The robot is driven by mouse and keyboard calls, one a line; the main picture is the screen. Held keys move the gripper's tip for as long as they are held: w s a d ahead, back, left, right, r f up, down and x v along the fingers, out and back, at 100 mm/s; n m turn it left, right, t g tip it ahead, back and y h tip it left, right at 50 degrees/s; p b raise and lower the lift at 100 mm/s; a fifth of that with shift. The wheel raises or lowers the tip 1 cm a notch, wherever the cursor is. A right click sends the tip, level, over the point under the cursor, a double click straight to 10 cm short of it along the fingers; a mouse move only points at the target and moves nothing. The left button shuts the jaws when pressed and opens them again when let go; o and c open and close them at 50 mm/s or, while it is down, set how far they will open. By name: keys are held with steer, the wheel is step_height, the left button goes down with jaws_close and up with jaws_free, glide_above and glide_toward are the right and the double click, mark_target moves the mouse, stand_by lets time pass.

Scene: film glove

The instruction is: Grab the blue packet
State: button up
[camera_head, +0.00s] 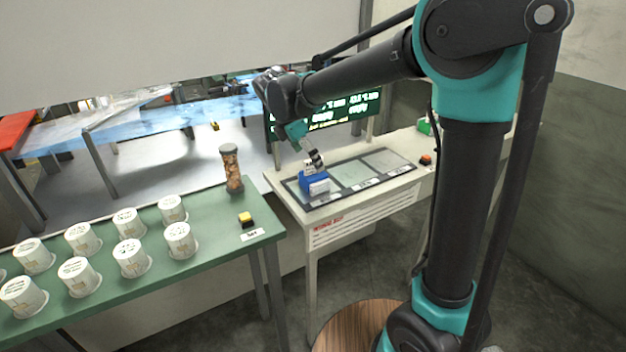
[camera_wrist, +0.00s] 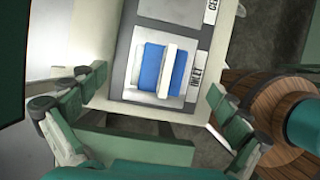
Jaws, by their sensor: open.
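The blue packet (camera_head: 312,184) with a white band or label lies on the left panel of the tray strip (camera_head: 322,203) on the white table. In the wrist view the blue packet (camera_wrist: 151,68) lies between and beyond my fingers, on a light square inside a grey panel, with the white band running along it. My gripper (camera_head: 314,161) is just above the packet in the head view. In the wrist view my gripper (camera_wrist: 160,112) is open, its green fingers spread wide to either side and nothing between them. Whether a fingertip touches the packet cannot be told.
A green table (camera_head: 218,225) on the left holds several white cups (camera_head: 131,257), a jar (camera_head: 231,168) and a yellow button (camera_head: 246,219). A red button (camera_head: 426,160) sits at the white table's right. The two panels (camera_head: 388,162) right of the packet look empty.

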mark_target(318, 175)
steer(key=shift+d+x, duration=0.1)
steer(key=shift+x, duration=1.7)
steer(key=shift+d+x, duration=0.15)
steer(key=shift+x, duration=1.65)
steer(key=shift+s, duration=0.15)
steer(key=shift+r, duration=0.1)
steer(key=c, duration=1.4)
